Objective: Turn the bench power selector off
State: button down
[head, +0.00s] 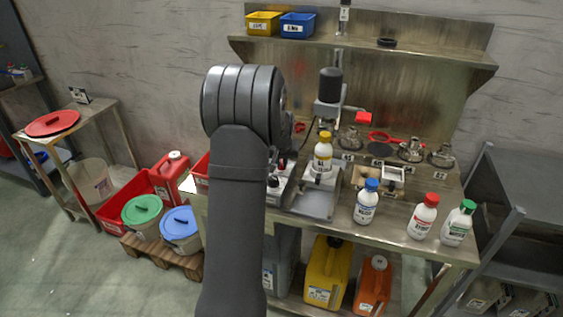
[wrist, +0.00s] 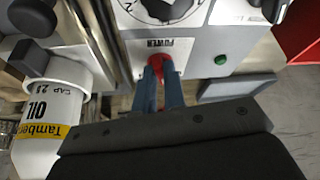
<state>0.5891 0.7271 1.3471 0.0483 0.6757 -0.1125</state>
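In the wrist view, the red power selector (wrist: 157,62) sits on a light grey panel (wrist: 198,50), just below the POWER label. My gripper (wrist: 161,82) has its two blue-grey fingers at the selector, one on each side. The gap between the fingers is narrow and red fills it at the tips, so they look shut on the selector. Part of the knob is hidden by the fingers, and its pointing direction is hard to read. In the head view my own arm hides the gripper and the selector.
In the wrist view, a white oil bottle (wrist: 42,112) stands close to the left and a green button (wrist: 221,60) is at right. A dark dial (wrist: 162,8) is above. In the head view, several bottles stand on the bench (head: 400,228) at right.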

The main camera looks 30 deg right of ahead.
jog(key=shift+d+n+y, duration=0.2)
jog(key=shift+n+y, duration=0.3)
jog(key=shift+n, duration=1)
jog(key=c, duration=1.5)
grip_release()
jog(key=shift+s, duration=0.1)
jog(key=v, duration=1.7)
jog(key=shift+s, duration=0.3)
